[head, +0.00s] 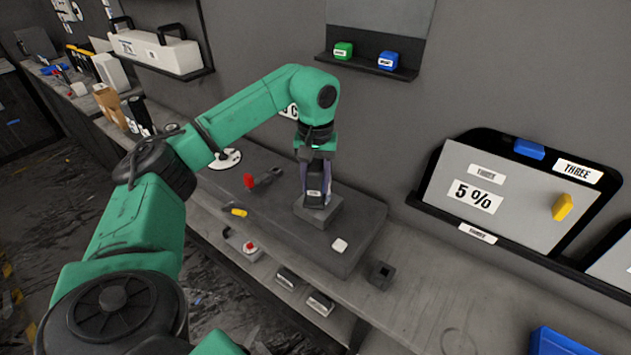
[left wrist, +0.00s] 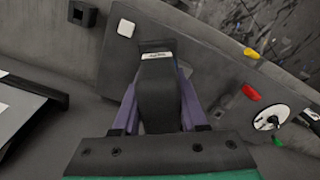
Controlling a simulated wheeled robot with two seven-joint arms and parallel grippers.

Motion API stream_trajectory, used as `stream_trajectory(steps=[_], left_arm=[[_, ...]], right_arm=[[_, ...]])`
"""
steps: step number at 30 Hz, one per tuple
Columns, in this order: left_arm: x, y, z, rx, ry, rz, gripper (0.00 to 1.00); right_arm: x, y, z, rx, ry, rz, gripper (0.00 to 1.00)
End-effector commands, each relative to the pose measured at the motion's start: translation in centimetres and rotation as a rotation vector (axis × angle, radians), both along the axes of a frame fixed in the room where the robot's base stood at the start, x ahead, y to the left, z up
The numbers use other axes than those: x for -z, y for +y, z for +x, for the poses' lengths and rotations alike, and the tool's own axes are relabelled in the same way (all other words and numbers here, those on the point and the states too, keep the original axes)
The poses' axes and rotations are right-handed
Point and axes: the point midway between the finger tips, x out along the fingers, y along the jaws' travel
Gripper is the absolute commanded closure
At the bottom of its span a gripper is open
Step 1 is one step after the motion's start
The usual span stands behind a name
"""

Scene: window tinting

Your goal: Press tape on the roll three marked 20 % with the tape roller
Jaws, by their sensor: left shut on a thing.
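My left gripper (head: 316,172) points down over the grey bench. It is shut on a dark handle-like piece with a small white label (head: 314,193), at a grey block (head: 319,213). In the left wrist view the dark piece (left wrist: 157,100) is between my purple fingers. I cannot tell whether it is the tape roller, or whether it still touches the block. No roll marked 20 % can be made out. My right gripper is not in view.
On the raised grey slab lie a red piece (head: 250,181), a yellow piece (head: 239,212) and a white piece (head: 340,245). A small dark square holder (head: 380,274) stands in front. A wall shelf (head: 366,66) holds green and blue blocks.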

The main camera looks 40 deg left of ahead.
Motion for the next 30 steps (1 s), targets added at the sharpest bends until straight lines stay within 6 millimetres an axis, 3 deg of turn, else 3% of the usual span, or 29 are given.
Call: stream_trajectory(steps=[30], left_arm=[[-0.1, 0.6, 1.2, -0.001, -0.004, -0.001, 1.0]], right_arm=[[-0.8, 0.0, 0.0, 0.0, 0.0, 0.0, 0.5]])
